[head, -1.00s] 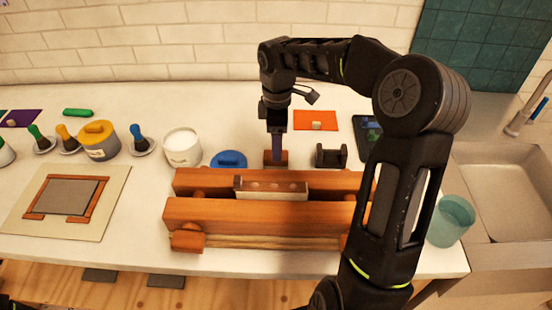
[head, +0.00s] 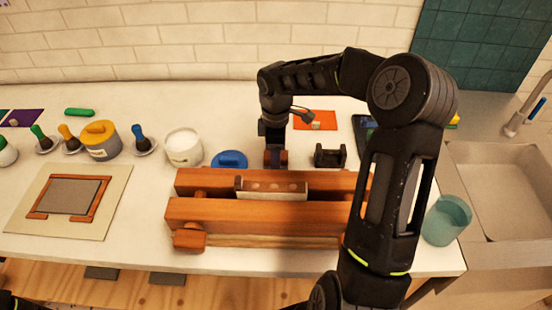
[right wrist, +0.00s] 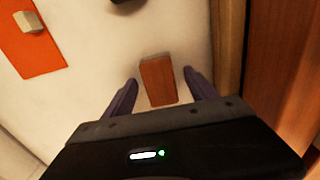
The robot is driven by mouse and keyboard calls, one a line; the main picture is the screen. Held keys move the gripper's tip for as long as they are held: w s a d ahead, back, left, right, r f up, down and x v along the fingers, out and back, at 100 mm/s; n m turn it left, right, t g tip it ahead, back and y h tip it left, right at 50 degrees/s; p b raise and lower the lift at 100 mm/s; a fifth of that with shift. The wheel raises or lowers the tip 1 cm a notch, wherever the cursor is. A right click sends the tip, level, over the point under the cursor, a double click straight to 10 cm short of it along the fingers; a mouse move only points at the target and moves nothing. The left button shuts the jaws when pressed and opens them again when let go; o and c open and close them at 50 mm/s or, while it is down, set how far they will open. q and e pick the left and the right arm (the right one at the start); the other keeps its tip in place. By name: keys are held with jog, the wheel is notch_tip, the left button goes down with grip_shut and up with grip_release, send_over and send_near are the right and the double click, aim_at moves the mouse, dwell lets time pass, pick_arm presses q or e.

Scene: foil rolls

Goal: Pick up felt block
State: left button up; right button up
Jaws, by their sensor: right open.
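A small reddish-brown block (right wrist: 158,82), which I take to be the felt block, stands on the white counter behind the long wooden frame. In the right wrist view it lies between the two purple fingers of my right gripper (right wrist: 160,79), with a gap on each side. The gripper is open and holds nothing. In the head view my right gripper (head: 274,158) reaches down over the block, which is mostly hidden there. My left gripper is not in view.
The long wooden frame (head: 260,214) runs close in front of the block. A dark holder (head: 330,155) stands to the right, a blue lid (head: 229,160) to the left. An orange mat (head: 318,121) with a pale cube lies behind. A teal cup (head: 448,222) stands near the sink.

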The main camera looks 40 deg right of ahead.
jog(key=shift+c, duration=0.6)
grip_shut()
